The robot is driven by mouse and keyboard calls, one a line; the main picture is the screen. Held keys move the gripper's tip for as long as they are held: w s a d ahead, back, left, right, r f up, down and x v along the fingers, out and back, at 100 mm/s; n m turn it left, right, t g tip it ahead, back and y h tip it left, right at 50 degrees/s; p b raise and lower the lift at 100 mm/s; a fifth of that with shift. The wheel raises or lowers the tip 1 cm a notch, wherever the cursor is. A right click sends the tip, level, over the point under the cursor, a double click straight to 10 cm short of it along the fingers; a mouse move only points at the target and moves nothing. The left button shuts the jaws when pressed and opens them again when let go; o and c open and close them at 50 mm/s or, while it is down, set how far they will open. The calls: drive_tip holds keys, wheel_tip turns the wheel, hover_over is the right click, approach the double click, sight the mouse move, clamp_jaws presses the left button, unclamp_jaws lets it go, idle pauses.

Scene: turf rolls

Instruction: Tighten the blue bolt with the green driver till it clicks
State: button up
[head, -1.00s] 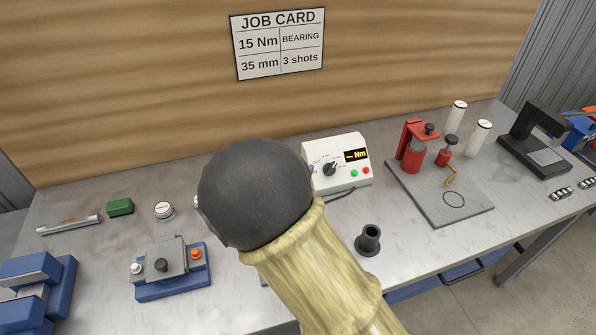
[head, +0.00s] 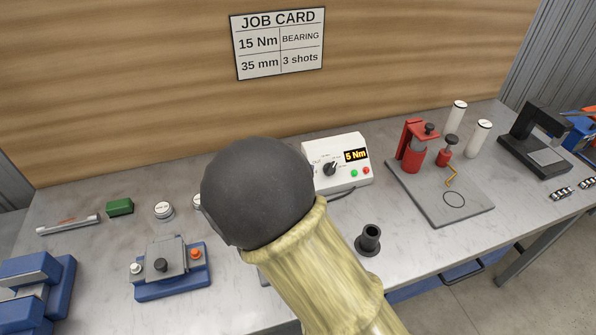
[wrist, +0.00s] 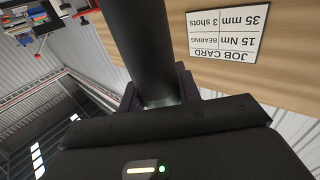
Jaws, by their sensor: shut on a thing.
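In the wrist view my gripper (wrist: 160,88) is shut on a thick dark grey cylinder (wrist: 142,42), with a finger on either side. The cylinder runs up out of the picture; no green shows on it, so I cannot tell whether it is the green driver. In the head view my arm's dark round joint and pale yellow link hide the gripper and the middle of the bench. I see no blue bolt in either view. A white controller (head: 348,180) with a dial stands behind my arm; its display (head: 356,155) reads 5 Nm.
The bench (head: 90,265) holds a blue fixture (head: 172,290) at left, a green block (head: 120,206) behind it, and a black flanged cup (head: 369,240) right of my arm. A grey plate (head: 470,213) with red tools lies at right. A job card (head: 279,66) says 15 Nm.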

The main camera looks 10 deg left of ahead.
idle(0.6)
drive_tip(key=shift+r+p, duration=2.5)
drive_tip(key=shift+r, duration=1)
drive_tip(key=shift+f, duration=0.1)
